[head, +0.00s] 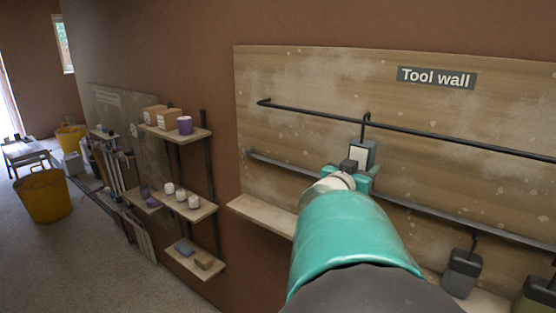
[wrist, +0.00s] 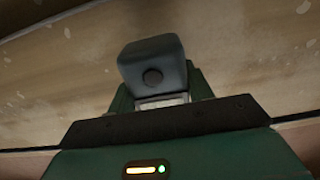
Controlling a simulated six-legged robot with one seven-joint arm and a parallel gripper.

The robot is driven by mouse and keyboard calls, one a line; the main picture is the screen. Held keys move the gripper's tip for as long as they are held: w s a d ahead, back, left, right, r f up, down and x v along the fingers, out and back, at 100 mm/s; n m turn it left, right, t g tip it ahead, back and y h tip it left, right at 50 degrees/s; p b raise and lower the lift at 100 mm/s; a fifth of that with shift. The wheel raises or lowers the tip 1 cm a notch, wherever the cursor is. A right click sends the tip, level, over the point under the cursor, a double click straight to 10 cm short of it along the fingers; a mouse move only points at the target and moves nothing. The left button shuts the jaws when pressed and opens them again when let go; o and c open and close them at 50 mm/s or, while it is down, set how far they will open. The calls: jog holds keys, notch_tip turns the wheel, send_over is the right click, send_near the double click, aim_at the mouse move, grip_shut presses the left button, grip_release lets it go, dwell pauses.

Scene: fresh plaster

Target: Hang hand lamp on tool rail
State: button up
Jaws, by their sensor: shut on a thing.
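The hand lamp (head: 362,153) is a small grey, boxy lamp with a pale front and a dark hook rising from its top. My gripper (head: 350,172), teal, is shut on the lamp at its lower part and holds it upright in front of the tool wall. The lamp's hook top meets the upper black tool rail (head: 440,138) in the head view; I cannot tell whether it rests on the rail or is only in front of it. In the wrist view the lamp (wrist: 153,66) stands above the dark jaw edge, with a round dark spot on it.
The tool wall board (head: 300,75) carries a second, lower rail (head: 420,211). A dark lamp-like item (head: 463,270) hangs from a hook at the lower right. A wooden ledge (head: 262,215) and shelves with jars (head: 195,202) are to the left. A yellow tub (head: 43,196) stands on the floor.

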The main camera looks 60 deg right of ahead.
jog(key=shift+f, duration=0.2)
jog(key=o, duration=1.2)
jog(key=shift+w, duration=0.1)
jog(key=shift+a, duration=0.1)
jog(key=a, duration=0.9)
jog(key=w+a, duration=0.1)
jog(key=a, duration=0.3)
jog(key=shift+w+a, duration=0.1)
jog(key=shift+a, duration=0.15)
jog(key=shift+w, duration=0.1)
